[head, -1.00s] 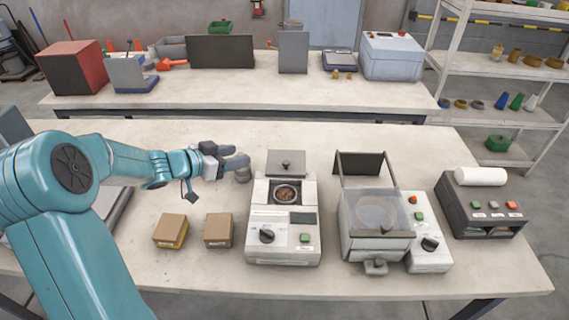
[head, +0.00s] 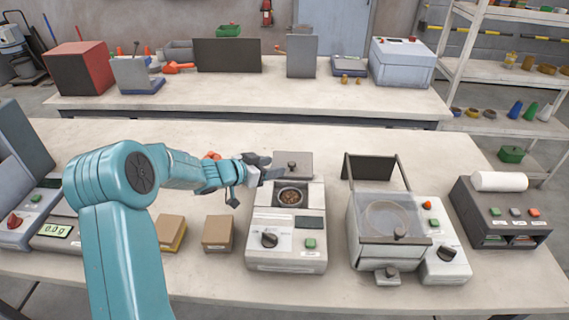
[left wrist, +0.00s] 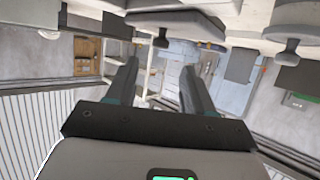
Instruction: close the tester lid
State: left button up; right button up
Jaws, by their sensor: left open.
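The tester (head: 285,240) is a pale box with a dial, a green button and a dark display. Its grey lid (head: 304,158) with a small knob lies behind the chamber, off the round cup (head: 290,196), which shows brown contents. My left gripper (head: 279,174) is open and empty at the left edge of the lid; I cannot tell if it touches. In the left wrist view my open fingers (left wrist: 155,85) have nothing between them. A grey plate with a dark knob (left wrist: 161,41) hangs above them there, possibly the lid. My right gripper is out of view.
Two small brown boxes (head: 217,233) stand left of the tester. A machine with a clear cover (head: 385,218) and raised dark panel stands right, beside a dark unit with a white roll (head: 499,181). A scale (head: 60,231) is at left.

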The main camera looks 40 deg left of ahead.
aim_at(291, 163)
pick_arm(q)
jog(key=x, duration=0.6)
jog(key=shift+w+d+f, duration=0.1)
jog(key=shift+w+f, duration=0.1)
jog(key=shift+w, duration=0.15)
jog(key=shift+s+r, duration=0.2)
jog(key=shift+s, duration=0.05)
jog(key=c, duration=0.9)
jog(key=shift+w+f+p, duration=0.1)
jog(key=shift+p, duration=0.2)
grip_shut()
